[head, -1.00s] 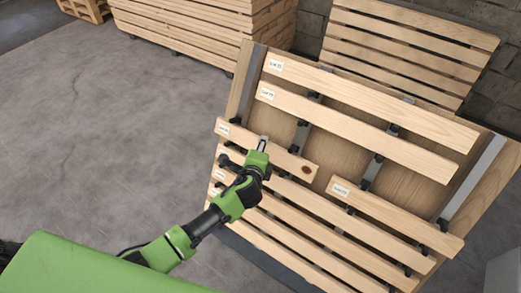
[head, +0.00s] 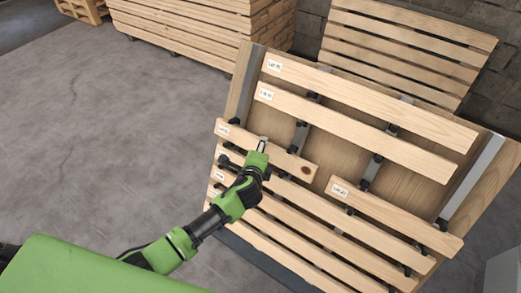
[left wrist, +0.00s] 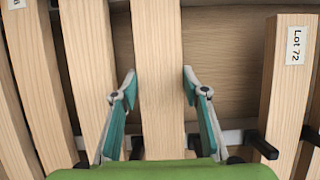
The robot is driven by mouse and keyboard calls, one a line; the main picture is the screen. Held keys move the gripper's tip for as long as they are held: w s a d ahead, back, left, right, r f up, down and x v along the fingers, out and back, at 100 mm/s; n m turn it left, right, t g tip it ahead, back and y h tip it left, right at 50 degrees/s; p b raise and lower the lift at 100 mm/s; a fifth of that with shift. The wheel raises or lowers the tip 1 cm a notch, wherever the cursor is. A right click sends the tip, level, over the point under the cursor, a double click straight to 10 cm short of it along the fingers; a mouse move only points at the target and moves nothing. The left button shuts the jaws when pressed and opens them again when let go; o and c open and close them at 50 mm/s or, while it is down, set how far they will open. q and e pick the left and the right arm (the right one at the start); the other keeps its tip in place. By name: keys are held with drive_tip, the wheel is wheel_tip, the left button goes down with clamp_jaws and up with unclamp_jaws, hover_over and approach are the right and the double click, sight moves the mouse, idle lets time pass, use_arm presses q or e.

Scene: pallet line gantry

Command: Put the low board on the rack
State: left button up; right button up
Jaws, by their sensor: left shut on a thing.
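A short wooden board (head: 292,163) with a white label at its left end and a dark knot near its right end lies across the slatted rack (head: 345,149). My left gripper (head: 262,146) is at the middle of this board and shut on it. In the left wrist view the gripped board (left wrist: 157,70) runs between the two teal fingers (left wrist: 157,98). The board's underside and its contact with the rack's black pegs are hidden. My right gripper is not in view.
Two long boards (head: 375,112) lie above on the rack, and a shorter labelled board (head: 395,217) lies to the right. Several boards lie below. A stack of boards (head: 190,32) and a slatted panel (head: 405,48) stand behind. The concrete floor (head: 110,130) at left is clear.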

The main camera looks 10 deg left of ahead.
use_arm(q)
drive_tip(key=o, duration=1.4)
drive_tip(key=shift+c, duration=0.2)
drive_tip(key=shift+f, duration=0.1)
drive_tip(key=shift+s, duration=0.1)
drive_tip(key=v, duration=1.2)
